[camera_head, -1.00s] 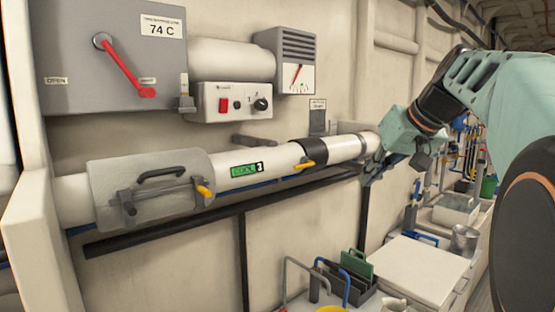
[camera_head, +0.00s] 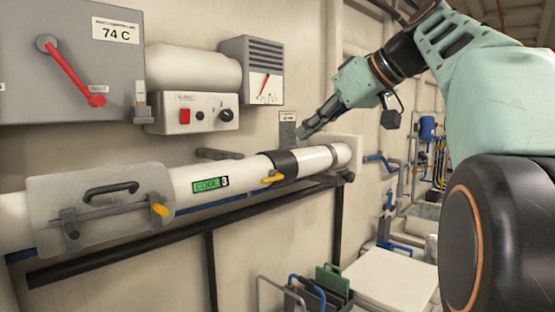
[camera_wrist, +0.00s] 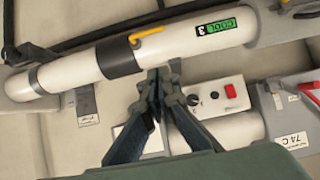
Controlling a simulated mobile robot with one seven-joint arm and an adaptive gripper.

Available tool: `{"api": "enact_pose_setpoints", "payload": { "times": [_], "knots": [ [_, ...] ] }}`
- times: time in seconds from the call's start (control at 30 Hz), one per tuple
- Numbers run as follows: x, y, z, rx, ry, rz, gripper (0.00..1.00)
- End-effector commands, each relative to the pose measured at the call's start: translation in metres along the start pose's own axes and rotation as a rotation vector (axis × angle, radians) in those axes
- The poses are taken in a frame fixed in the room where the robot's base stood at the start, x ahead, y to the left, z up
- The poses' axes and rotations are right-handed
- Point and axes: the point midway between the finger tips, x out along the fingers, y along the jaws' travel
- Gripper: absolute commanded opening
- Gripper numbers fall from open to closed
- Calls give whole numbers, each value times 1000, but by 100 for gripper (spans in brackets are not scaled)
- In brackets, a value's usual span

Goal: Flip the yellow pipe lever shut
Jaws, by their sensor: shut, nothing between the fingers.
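A white pipe (camera_head: 240,173) runs along the wall, with a green COOL label (camera_head: 210,185). A short yellow lever (camera_head: 272,178) sits on the pipe's black collar (camera_head: 285,164), sticking out to the left along the pipe. This lever (camera_wrist: 146,34) also shows in the wrist view, beside the collar (camera_wrist: 118,57). A second yellow handle (camera_head: 159,209) is at the clamp cover farther left. My gripper (camera_head: 304,134) is shut and empty, above and right of the collar in the head view. In the wrist view my gripper (camera_wrist: 160,72) points at the wall close beside the pipe, apart from the lever.
A control box (camera_head: 193,113) with a red switch, a gauge (camera_head: 262,84) and a panel with a red lever (camera_head: 70,70) are on the wall above the pipe. A dark rail (camera_head: 180,232) runs below it. A white lid (camera_head: 395,282) and a tool rack stand lower right.

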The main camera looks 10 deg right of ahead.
Motion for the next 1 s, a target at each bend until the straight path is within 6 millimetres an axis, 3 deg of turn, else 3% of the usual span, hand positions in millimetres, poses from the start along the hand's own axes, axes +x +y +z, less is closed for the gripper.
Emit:
{"api": "enact_pose_setpoints", "payload": {
  "times": [0.17, 0.53, 0.73, 1.0],
  "knots": [
    [24, -1, 1, 1, -1, -4, 0],
    [102, -1, 1, 1, -3, -4, 0],
    [118, 0, 22, 2, -2, 0, 0],
    [126, 0, 29, 2, -1, 1, 0]
  ]
}}
